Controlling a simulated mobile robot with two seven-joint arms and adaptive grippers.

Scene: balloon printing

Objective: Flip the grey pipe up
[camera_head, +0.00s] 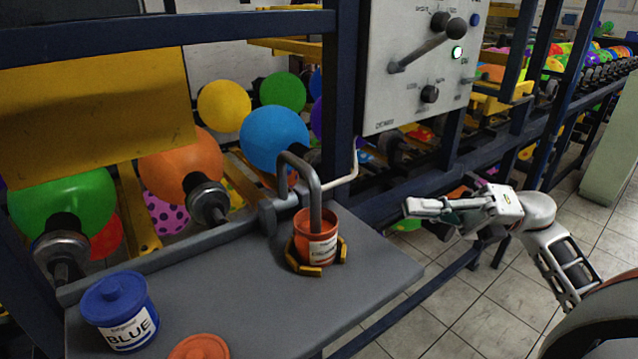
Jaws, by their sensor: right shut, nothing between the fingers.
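The grey pipe (312,176) is a bent tube. It rises from a pivot at the table's back edge, arches over and runs down into an orange-red pot (317,247); its lower end is hidden inside. A pale bent handle (343,181) extends to the right from the pivot and angles upward. The pot stands upright in a yellow-and-black holder (297,256). My right gripper (408,208) is shut and empty. It points left, to the right of the handle and apart from it. My left gripper is not in view.
A blue pot (118,311) labelled BLUE and an orange lid (200,347) are at the grey table's (240,290) front left. Balloons on rollers line the back. A control box (420,70) and dark blue frame posts stand behind the handle.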

